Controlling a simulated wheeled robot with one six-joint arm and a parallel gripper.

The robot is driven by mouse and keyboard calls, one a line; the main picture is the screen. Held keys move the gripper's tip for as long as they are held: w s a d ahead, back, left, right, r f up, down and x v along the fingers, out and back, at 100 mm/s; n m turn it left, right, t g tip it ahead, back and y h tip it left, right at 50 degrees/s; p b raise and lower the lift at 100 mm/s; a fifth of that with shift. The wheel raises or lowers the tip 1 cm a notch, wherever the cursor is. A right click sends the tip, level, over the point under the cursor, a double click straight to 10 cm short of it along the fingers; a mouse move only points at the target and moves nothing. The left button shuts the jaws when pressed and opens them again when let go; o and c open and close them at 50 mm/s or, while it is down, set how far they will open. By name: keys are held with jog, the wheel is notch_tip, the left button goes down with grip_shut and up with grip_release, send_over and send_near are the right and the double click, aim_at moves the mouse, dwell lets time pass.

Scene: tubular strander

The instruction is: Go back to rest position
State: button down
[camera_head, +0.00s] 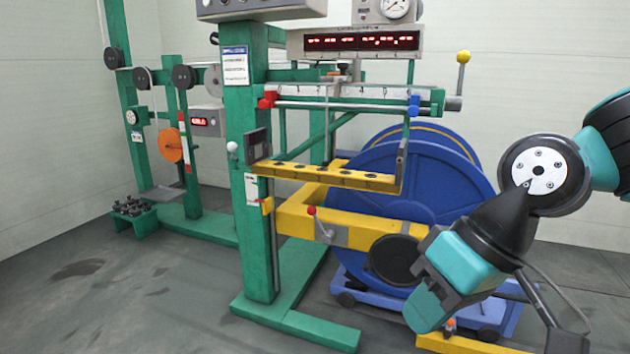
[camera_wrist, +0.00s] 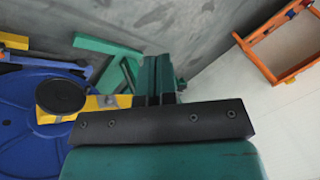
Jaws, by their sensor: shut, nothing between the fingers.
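My gripper (camera_head: 432,308) hangs at the end of my arm on the right of the head view, pointing down and to the left. It is shut and empty. It is in front of the blue reel (camera_head: 385,175) and to the right of a round black disc (camera_head: 396,260) on the yellow arm.
The green machine frame (camera_head: 258,190) stands in the middle with a yellow rail (camera_head: 328,176) and a lever with a red knob (camera_head: 312,210). A small green rack (camera_head: 135,217) stands at left. The wrist view shows an orange frame (camera_wrist: 262,77). Floor at left front is clear.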

jog(key=s+d+r+h+p, duration=0.1)
jog(key=s+d+r+p, duration=0.15)
jog(key=s, duration=0.55)
notch_tip(320, 180, up, 36)
jog(key=p, duration=3.6)
jog(key=shift+w+d+r+n+p, duration=0.2)
jog(key=shift+d+r+n+p, duration=0.05)
jog(key=shift+n+p, duration=0.05)
